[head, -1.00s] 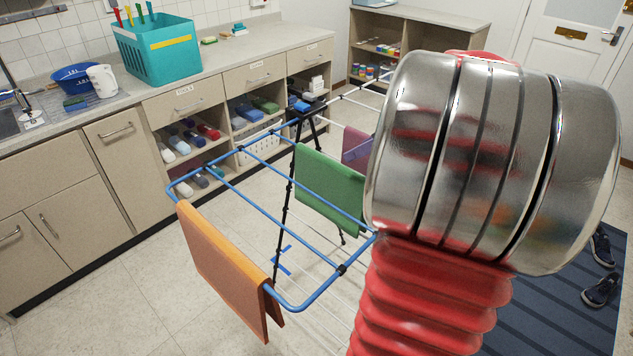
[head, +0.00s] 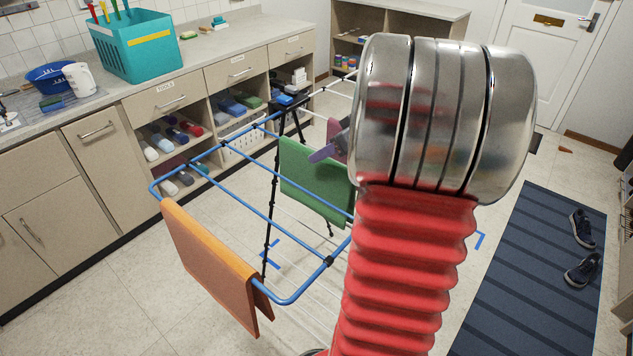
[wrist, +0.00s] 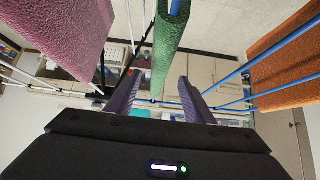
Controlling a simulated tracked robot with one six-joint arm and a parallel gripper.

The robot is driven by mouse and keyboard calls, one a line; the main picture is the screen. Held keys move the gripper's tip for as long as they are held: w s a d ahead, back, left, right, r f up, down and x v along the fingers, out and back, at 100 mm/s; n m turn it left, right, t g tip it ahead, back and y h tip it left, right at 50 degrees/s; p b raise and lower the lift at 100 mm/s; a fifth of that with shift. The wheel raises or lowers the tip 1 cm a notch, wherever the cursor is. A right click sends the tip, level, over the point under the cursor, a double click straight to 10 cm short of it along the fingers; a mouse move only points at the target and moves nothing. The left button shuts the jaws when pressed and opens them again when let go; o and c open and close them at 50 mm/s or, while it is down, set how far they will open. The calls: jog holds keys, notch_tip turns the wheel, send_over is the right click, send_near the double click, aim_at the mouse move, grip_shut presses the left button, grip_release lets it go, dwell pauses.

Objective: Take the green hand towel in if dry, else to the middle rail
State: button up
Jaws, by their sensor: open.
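The green hand towel (head: 315,180) hangs folded over a rail of the drying rack in the head view. In the wrist view the green towel (wrist: 168,45) hangs ahead, narrow and edge-on, between and beyond the fingers. My gripper (wrist: 158,100) is open and empty, with its two purple fingers apart. In the head view a purple finger (head: 325,152) shows beside the towel's upper right edge; the rest is behind my arm. Whether the finger touches the towel I cannot tell. Whether the towel is damp I cannot tell.
An orange towel (head: 212,265) hangs on the rack's near end, and a pink-purple towel (wrist: 60,35) hangs on the other side. The rack's blue rails (head: 265,215) lie close around. A counter (head: 200,55) with a teal basket (head: 137,48) stands behind. Shoes (head: 582,268) lie on a striped mat (head: 520,270).

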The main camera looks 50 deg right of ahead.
aim_at(316, 183)
jog(key=shift+w+f, duration=0.2)
jog(key=shift+x, duration=2.5)
jog(key=shift+c, duration=0.5)
grip_shut()
